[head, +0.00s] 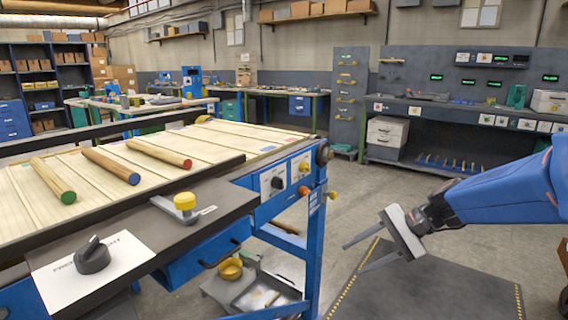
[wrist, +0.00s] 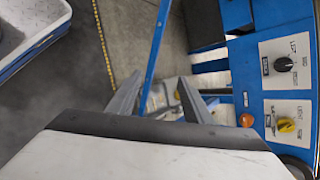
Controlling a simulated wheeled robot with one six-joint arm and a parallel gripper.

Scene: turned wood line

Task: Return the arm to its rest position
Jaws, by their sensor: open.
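My gripper (head: 362,251) is at the right in the head view, held out in the air to the right of the blue workbench frame (head: 313,250). Its two fingers are apart with nothing between them. In the wrist view my gripper (wrist: 155,95) also shows open and empty, with the bench leg and floor beyond it. My blue arm reaches in from the right edge of the head view.
A slatted wooden table (head: 225,141) carries three turned rods with green (head: 52,180), blue (head: 110,165) and red (head: 158,153) ends. A control panel with knobs (head: 290,175) faces my gripper. A dark floor mat (head: 430,290) lies below it. Grey floor is free behind.

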